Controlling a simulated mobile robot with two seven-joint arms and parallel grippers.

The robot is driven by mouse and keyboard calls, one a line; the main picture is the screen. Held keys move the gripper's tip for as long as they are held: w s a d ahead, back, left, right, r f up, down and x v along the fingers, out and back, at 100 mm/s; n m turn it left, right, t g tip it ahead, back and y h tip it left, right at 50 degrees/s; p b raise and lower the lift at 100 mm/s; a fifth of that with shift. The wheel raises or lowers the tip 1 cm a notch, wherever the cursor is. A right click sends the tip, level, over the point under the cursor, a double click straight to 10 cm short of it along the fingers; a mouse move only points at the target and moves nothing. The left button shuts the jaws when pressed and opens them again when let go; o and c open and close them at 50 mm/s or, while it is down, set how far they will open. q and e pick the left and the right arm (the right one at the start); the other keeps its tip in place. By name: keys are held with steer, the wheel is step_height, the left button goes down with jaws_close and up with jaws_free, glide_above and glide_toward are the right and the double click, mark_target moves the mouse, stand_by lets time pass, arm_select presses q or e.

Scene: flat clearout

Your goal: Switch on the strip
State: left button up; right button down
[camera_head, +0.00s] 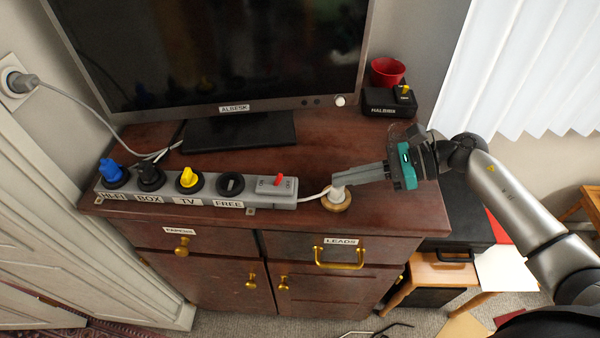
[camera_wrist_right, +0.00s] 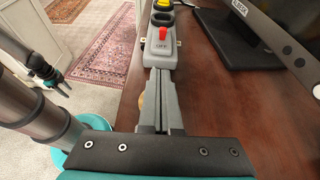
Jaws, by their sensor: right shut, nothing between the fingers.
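The grey power strip (camera_head: 215,190) lies along the front edge of the brown cabinet top. Its red switch (camera_head: 279,179) is at the right end, between ON and OFF labels; which way it is set is unclear. In the right wrist view the switch (camera_wrist_right: 162,35) is just beyond my fingertips, with OFF on the near side. My right gripper (camera_head: 336,179) is shut and empty, right of the strip, pointing left along it. Its fingers (camera_wrist_right: 160,78) appear apart from the switch. My left gripper (camera_wrist_right: 58,84) shows only in the wrist view, over the floor, its jaws too small to judge.
Blue (camera_head: 112,170), black (camera_head: 150,174) and yellow (camera_head: 188,177) plugs sit in the strip; the FREE socket (camera_head: 230,184) is empty. A white cord runs right to a round wooden piece (camera_head: 337,200). The television (camera_head: 215,50) stands behind; a black box (camera_head: 388,101) is back right.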

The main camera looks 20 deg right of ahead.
mark_target(280, 181)
steer(key=p+x, duration=0.1)
steer(key=x, duration=0.4)
steer(key=shift+w+a, duration=0.15)
steer(key=shift+a, duration=0.25)
steer(key=shift+w+a+r+p, duration=0.2)
steer(key=shift+a+p, duration=0.05)
steer(key=shift+a, duration=0.3)
steer(key=shift+w+a+r+p, duration=0.2)
steer(key=shift+a+p, duration=0.1)
steer(key=shift+a, duration=0.25)
steer(key=shift+w+a+r+p, duration=0.2)
steer(key=shift+a+p, duration=0.05)
steer(key=shift+a, duration=0.35)
steer(key=shift+r+h+p, duration=0.2)
steer(key=shift+h+p, duration=0.2)
steer(key=shift+p, duration=0.2)
